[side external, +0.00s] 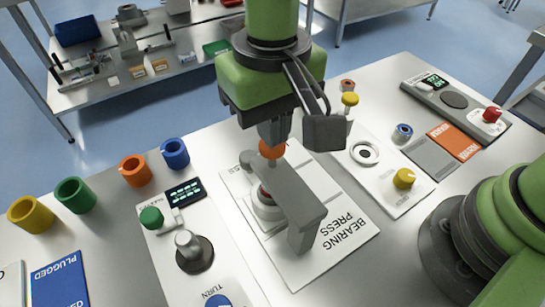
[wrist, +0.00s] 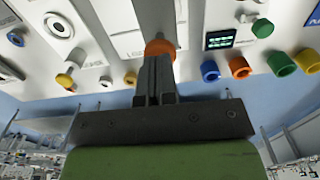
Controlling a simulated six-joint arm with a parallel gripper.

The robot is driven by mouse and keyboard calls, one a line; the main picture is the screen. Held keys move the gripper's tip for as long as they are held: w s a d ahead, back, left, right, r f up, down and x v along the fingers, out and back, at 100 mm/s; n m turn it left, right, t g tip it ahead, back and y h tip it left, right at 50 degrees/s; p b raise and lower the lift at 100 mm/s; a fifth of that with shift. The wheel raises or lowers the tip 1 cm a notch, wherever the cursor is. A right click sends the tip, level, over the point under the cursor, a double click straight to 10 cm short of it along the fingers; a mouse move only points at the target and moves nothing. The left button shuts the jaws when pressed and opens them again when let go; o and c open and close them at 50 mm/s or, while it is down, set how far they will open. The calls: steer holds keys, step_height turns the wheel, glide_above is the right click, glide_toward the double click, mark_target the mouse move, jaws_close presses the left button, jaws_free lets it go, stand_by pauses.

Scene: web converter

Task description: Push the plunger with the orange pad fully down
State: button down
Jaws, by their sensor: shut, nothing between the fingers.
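The bearing press has a grey overhanging arm (side external: 290,190) on a white base plate (side external: 348,258) lettered "BEARING PRESS". The plunger's round orange pad (side external: 272,150) sits on top, near the end of the arm. The pad also shows in the wrist view (wrist: 160,46). My gripper (side external: 269,138) points down with its fingers shut and empty, right over the pad. In the wrist view the closed fingertips (wrist: 158,60) overlap the pad's lower edge. I cannot tell whether they touch it. The plunger's shaft is mostly hidden by the press arm.
Left of the press are a green knob (side external: 151,218), a dark display (side external: 184,192) and a grey round knob (side external: 189,243). Coloured rings, including an orange one (side external: 135,170), stand further left. On the right are a yellow knob (side external: 404,178) and a red knob (side external: 492,114).

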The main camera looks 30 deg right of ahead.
steer(key=shift+f, duration=1.35)
steer(key=shift+r, duration=2.25)
step_height(320, 180, up, 6)
steer(key=shift+d, duration=0.1)
